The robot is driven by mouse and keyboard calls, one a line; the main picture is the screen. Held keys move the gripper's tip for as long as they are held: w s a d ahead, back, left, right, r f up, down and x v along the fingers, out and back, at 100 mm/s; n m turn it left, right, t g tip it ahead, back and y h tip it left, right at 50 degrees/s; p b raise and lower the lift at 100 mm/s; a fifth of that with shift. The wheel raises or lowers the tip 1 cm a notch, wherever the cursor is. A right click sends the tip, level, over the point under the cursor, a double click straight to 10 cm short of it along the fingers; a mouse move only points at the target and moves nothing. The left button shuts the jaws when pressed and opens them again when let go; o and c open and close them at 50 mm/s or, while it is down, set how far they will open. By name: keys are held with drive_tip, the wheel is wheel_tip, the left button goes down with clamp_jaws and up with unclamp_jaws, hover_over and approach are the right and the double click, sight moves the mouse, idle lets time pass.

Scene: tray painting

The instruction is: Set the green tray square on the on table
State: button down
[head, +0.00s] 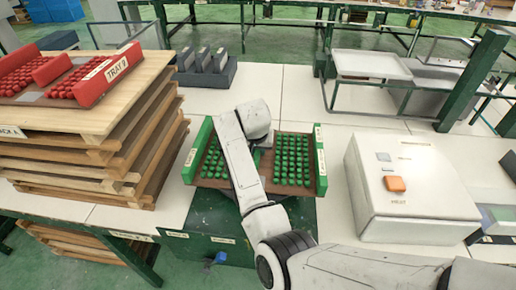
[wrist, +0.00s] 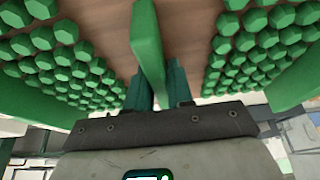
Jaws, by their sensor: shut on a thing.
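The green tray (head: 321,172) has green end walls, a brown floor and rows of green pieces. In the head view it is in the middle, over the white table (head: 285,95) and the back of a dark green stand (head: 205,212). Its front edge looks roughly parallel to the stand's. My gripper (wrist: 155,95) is shut on the tray's green middle bar (wrist: 148,45) in the wrist view. In the head view my arm hides the gripper and the tray's middle. I cannot tell whether the tray touches the surface below.
A stack of wooden trays (head: 95,135), topped by a red-ended tray (head: 122,72), stands close at left. A white box with an orange button (head: 395,184) stands at right. A grey block holder (head: 207,72) is behind. White table between is clear.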

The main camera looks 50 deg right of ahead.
drive_tip(key=shift+f, duration=0.1)
drive_tip(key=shift+f, duration=0.1)
drive_tip(key=c, duration=1)
unclamp_jaws()
drive_tip(key=shift+f, duration=0.1)
drive_tip(key=v, duration=1.2)
